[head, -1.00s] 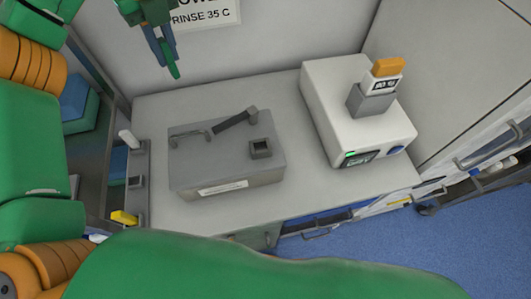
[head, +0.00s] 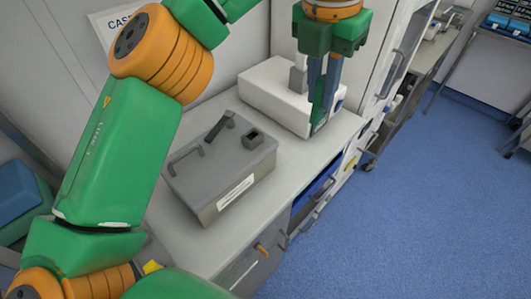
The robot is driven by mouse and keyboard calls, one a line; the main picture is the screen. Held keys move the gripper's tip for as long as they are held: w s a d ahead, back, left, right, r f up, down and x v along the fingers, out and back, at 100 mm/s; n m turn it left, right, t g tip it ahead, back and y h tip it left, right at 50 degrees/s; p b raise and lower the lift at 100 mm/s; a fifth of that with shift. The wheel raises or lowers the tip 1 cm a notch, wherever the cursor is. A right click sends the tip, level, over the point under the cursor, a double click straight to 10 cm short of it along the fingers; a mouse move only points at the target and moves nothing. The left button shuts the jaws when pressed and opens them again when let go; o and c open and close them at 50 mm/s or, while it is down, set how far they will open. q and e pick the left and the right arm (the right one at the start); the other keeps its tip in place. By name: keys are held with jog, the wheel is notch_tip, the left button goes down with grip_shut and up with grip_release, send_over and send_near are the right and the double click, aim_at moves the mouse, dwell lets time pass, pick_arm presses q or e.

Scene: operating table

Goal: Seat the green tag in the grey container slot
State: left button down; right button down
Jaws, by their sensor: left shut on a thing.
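My left gripper (head: 321,118) points down in front of the white device on the right. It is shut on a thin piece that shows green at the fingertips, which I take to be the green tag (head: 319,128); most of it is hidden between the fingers. The grey container (head: 215,182) stands on the counter, left of and below the gripper. Its small square raised slot (head: 253,138) is near its right back corner, dark inside and apparently empty. The gripper is apart from the container. My right gripper is not in view.
The white device (head: 268,95) carries a grey holder (head: 298,77), partly hidden by my gripper. The container has a handle (head: 184,160) and a dark raised bar (head: 219,127) on its lid. The counter (head: 303,165) is bare right of the container. Blue floor lies beyond.

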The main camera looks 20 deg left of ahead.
pick_arm(q)
jog(key=shift+s+f, duration=0.1)
jog(key=a+f, duration=0.3)
jog(key=a, duration=0.1)
jog(key=w+a+f, duration=0.1)
jog(key=a+f, duration=0.2)
jog(key=a, duration=0.2)
jog(key=w+a+f, duration=0.1)
jog(key=a+f, duration=0.3)
jog(key=shift+w+a, duration=0.25)
jog(key=shift+a, duration=0.05)
notch_tip(320, 180, down, 3)
jog(key=shift+d, duration=0.1)
jog(key=shift+f, duration=0.15)
jog(key=c, duration=0.8)
grip_release()
jog(key=shift+c, duration=0.2)
